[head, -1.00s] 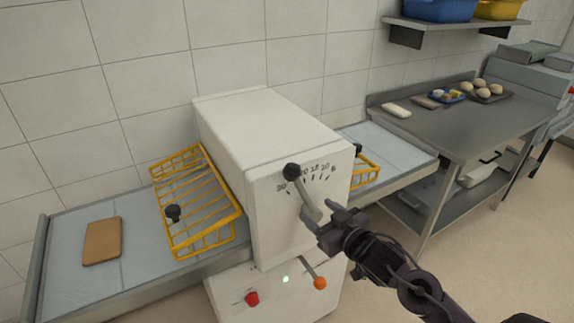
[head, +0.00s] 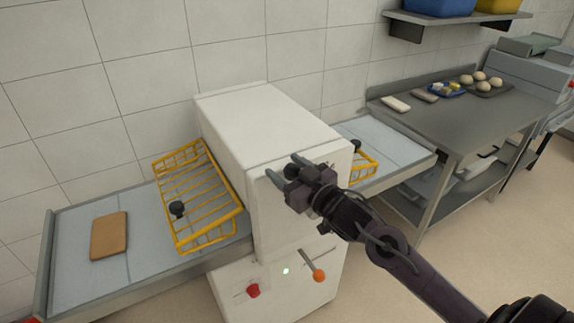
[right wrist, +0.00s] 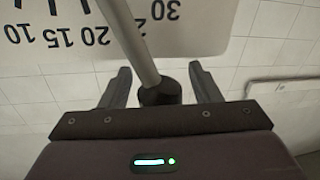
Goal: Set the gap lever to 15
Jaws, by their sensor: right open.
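The gap lever is hidden behind my right gripper in the head view. In the right wrist view the lever's grey shaft (right wrist: 130,42) runs down to its black knob (right wrist: 160,94). The shaft crosses the printed scale (right wrist: 72,36) between the 20 and the 30. My right gripper (head: 283,167) is open at the front of the white machine (head: 266,125). In the right wrist view its fingers (right wrist: 160,72) stand on either side of the knob, apart from it as far as I can see. My left gripper is not in view.
An orange-knobbed lever (head: 319,275) and a red button (head: 252,290) sit lower on the machine. Yellow wire guards (head: 200,195) flank it. A brown slab (head: 109,236) lies on the left belt. A steel table (head: 455,122) stands at the right.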

